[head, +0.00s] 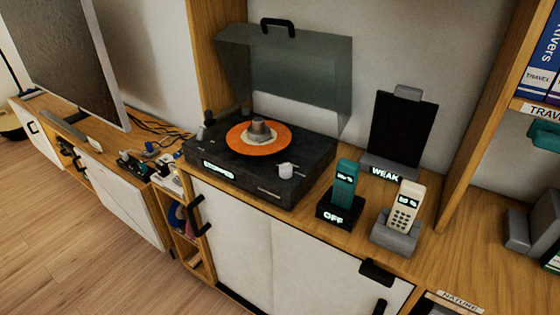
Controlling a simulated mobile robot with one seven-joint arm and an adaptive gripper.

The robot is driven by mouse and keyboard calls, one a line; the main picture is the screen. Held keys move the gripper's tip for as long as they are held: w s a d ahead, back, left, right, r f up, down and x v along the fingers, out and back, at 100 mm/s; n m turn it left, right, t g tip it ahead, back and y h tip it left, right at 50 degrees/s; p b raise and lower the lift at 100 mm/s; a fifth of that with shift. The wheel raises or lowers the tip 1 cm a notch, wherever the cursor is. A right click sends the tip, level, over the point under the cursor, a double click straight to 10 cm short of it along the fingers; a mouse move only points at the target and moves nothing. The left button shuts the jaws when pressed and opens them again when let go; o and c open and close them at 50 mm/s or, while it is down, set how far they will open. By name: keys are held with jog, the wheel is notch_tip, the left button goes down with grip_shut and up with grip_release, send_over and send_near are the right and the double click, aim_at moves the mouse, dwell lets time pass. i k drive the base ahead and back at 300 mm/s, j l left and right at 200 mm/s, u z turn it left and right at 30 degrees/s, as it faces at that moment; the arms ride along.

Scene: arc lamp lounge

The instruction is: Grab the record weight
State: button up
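What looks like the record weight (260,129), a small grey-brown knob-shaped piece, sits at the middle of the orange record (279,139) on the black turntable (300,186). A pale disc or label shows around its base. The clear smoky lid of the turntable (300,80) stands raised behind it, with a black handle on top. My gripper is not in view.
Right of the turntable, a teal phone (344,184) stands in a black dock marked OFF and a cream phone (405,207) in a grey dock. Behind them is a dark panel (403,128) on a stand marked WEAK. A television (65,45) stands at left; wood floor (80,230) is open in front.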

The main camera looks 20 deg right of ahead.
aim_at(259, 131)
jog(key=i+j+z, duration=0.1)
jog(key=i+j, duration=0.25)
jog(key=j, duration=0.25)
jog(key=i+j+z, duration=0.15)
jog(key=i+j, duration=0.2)
jog(key=j, duration=0.3)
jog(key=z, duration=1.95)
